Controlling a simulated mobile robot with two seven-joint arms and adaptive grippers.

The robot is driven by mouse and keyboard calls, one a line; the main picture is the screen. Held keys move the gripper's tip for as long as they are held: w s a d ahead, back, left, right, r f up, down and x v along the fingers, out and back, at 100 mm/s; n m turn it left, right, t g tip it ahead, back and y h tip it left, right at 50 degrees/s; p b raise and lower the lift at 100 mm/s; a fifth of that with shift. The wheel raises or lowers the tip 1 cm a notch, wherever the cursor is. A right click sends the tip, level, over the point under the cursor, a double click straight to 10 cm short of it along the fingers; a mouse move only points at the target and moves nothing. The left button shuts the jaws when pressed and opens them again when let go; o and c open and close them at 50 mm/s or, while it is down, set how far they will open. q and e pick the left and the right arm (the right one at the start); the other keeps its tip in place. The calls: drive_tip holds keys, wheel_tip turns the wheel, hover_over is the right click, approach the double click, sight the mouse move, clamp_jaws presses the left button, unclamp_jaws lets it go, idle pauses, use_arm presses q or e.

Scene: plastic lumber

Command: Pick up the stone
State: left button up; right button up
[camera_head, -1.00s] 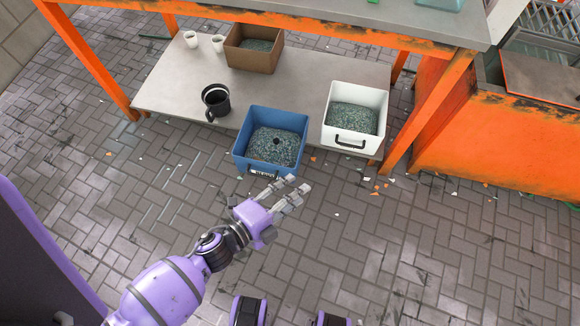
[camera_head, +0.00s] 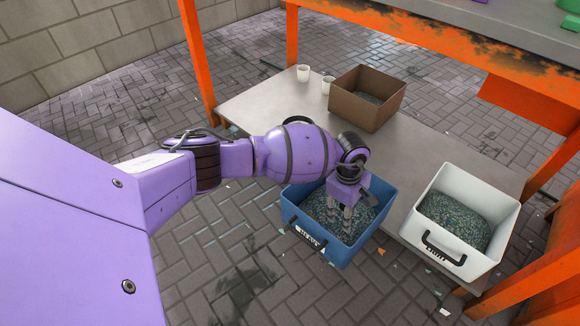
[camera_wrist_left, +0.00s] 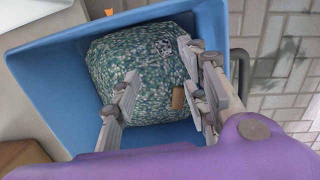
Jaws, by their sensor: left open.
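The blue bin (camera_head: 292,213) stands at the shelf's front edge, filled with green-grey gravel. Its wall also shows in the left wrist view (camera_wrist_left: 50,75). My left gripper (camera_head: 342,225) points down into this bin, its fingers spread over the gravel and holding nothing. In the left wrist view the open fingers (camera_wrist_left: 158,72) straddle the gravel mound. A small brown piece (camera_wrist_left: 178,97) shows beside the right finger. A small dark speckled patch (camera_wrist_left: 163,47) lies farther up the mound. I cannot tell which of these, if either, is the stone. My right gripper is out of view.
A white bin (camera_head: 466,190) with gravel stands to the right. An orange bench post (camera_head: 200,65) rises at the left. My left arm hides part of the shelf.

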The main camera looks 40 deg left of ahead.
use_arm(q)
drive_tip(key=b, duration=0.2)
approach(343, 237)
drive_tip(key=shift+f+b, duration=0.35)
drive_tip(key=shift+b, duration=0.15)
drive_tip(key=shift+d+f+b, duration=0.1)
drive_tip(key=shift+f+b, duration=0.2)
drive_tip(key=shift+f, duration=0.3)
wheel_tip(343, 237, down, 2)
drive_tip(key=shift+d+f+b, duration=0.15)
drive_tip(key=shift+b, duration=0.45)
drive_tip(key=f+b, duration=0.2)
drive_tip(key=f, duration=0.2)
drive_tip(key=shift+d+f+b, duration=0.15)
drive_tip(key=shift+d+b, duration=0.1)
drive_tip(key=shift+b, duration=0.15)
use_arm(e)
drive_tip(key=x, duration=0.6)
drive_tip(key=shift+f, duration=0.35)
use_arm(q)
drive_tip(key=shift+c, duration=0.5)
clamp_jaws()
